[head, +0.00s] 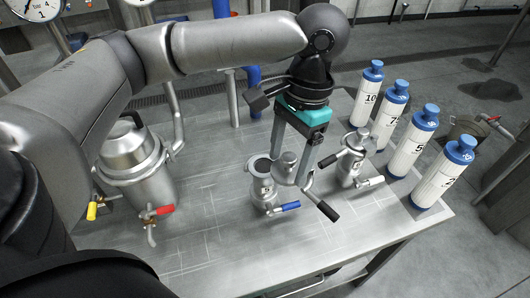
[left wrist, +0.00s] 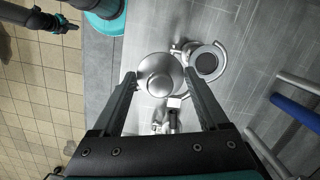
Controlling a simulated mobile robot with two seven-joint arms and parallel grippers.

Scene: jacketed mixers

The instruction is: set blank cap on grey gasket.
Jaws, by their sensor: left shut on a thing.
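My left gripper (head: 292,172) is shut on the blank cap (head: 285,169), a small silver dome. In the left wrist view the cap (left wrist: 160,75) sits between the fingertips of my left gripper (left wrist: 160,78). The grey gasket (head: 262,166) is a dark disc on the top of a small steel vessel (head: 263,190) with a blue valve handle. The cap is beside the gasket, to its right in the head view. In the left wrist view the gasket (left wrist: 206,65) is fully visible, right of the cap. My right gripper (left wrist: 66,24) seems to show small at the upper left there.
A second small vessel (head: 350,165) with a clamp stands to the right. Several white bottles with blue caps (head: 407,146) line the table's (head: 215,235) right edge. A larger jacketed mixer (head: 133,160) stands left. The table front is clear.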

